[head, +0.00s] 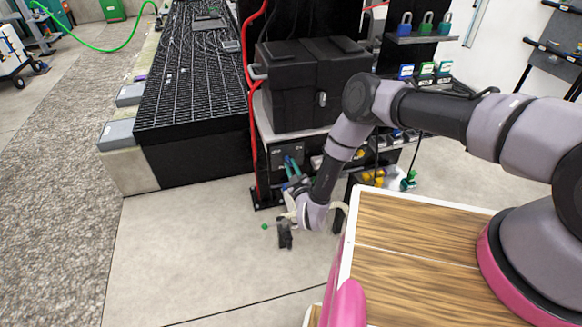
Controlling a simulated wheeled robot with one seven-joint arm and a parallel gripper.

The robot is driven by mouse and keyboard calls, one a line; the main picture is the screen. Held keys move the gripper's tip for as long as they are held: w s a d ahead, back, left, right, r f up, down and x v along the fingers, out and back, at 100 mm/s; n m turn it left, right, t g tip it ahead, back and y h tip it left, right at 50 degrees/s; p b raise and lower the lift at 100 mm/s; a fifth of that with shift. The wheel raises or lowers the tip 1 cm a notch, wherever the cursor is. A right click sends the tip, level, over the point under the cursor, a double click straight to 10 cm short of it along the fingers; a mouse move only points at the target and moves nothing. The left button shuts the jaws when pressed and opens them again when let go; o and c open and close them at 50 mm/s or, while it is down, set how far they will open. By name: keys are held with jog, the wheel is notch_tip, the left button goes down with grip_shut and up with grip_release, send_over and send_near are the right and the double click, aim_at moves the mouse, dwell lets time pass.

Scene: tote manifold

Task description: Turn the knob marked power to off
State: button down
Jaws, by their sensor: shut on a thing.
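A dark panel (277,156) with small pale markings is on the front of the black stand, below the black case. My gripper (289,163) reaches up to this panel from below. Its teal fingertips are at the panel face, shut on what appears to be a knob. The fingers and hand hide the knob, so its pointer and setting cannot be seen. The markings are too small to read.
A black case (308,88) sits on the stand above the panel. Red hoses (252,100) run down the left side. Padlocks (427,22) sit on a shelf at the upper right. A wooden top (410,250) is close in front. Floor is clear at lower left.

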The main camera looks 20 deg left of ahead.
jog(key=shift+n, duration=1.5)
jog(key=shift+d, duration=0.1)
jog(key=c, duration=0.8)
grip_release()
